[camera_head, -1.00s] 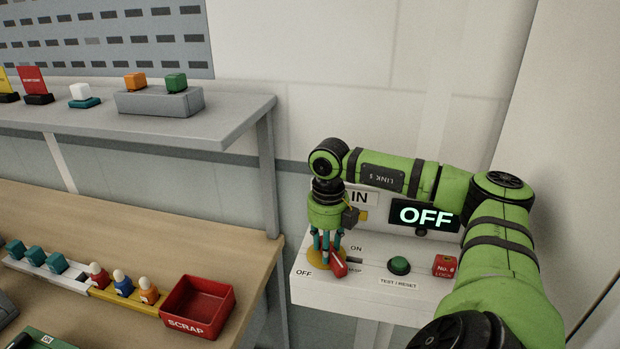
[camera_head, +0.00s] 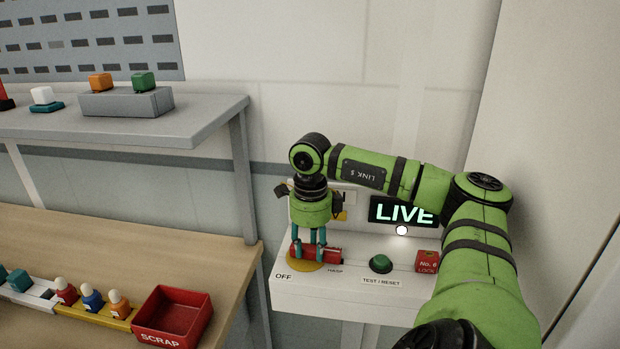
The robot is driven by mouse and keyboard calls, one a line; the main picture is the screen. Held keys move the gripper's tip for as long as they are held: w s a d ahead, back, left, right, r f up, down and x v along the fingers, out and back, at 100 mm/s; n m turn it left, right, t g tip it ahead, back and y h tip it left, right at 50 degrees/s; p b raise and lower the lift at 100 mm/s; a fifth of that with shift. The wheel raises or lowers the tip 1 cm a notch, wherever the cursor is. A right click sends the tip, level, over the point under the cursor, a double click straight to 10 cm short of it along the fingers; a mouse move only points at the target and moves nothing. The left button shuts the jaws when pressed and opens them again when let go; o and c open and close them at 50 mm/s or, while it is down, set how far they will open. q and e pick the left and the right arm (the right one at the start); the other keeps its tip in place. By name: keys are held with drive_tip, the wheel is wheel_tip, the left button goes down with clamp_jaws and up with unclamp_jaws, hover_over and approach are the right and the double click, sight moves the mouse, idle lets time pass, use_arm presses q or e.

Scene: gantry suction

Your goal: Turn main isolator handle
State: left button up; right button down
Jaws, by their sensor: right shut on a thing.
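The main isolator handle (camera_head: 329,254) is red and sits on a yellow round plate (camera_head: 303,265) on top of the white control box (camera_head: 330,297). It points to the right in the picture; "OFF" is printed to the left of the plate, and the "ON" label is hidden. My right gripper (camera_head: 308,256) points down from above and is shut on the handle, its teal fingers around it. The display (camera_head: 403,212) behind reads "LIVE", with a white lamp (camera_head: 402,230) lit below it. My left gripper is not in view.
A green TEST / RESET button (camera_head: 381,263) and a red lock block (camera_head: 427,261) stand right of the handle. A red SCRAP bin (camera_head: 172,317) sits on the wooden bench (camera_head: 120,245) at left. A grey shelf (camera_head: 190,128) ends left of my arm.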

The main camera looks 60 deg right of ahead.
sight(310, 249)
drive_tip(key=shift+n, duration=0.6)
drive_tip(key=c, duration=0.8)
unclamp_jaws()
drive_tip(key=shift+r, duration=3.7)
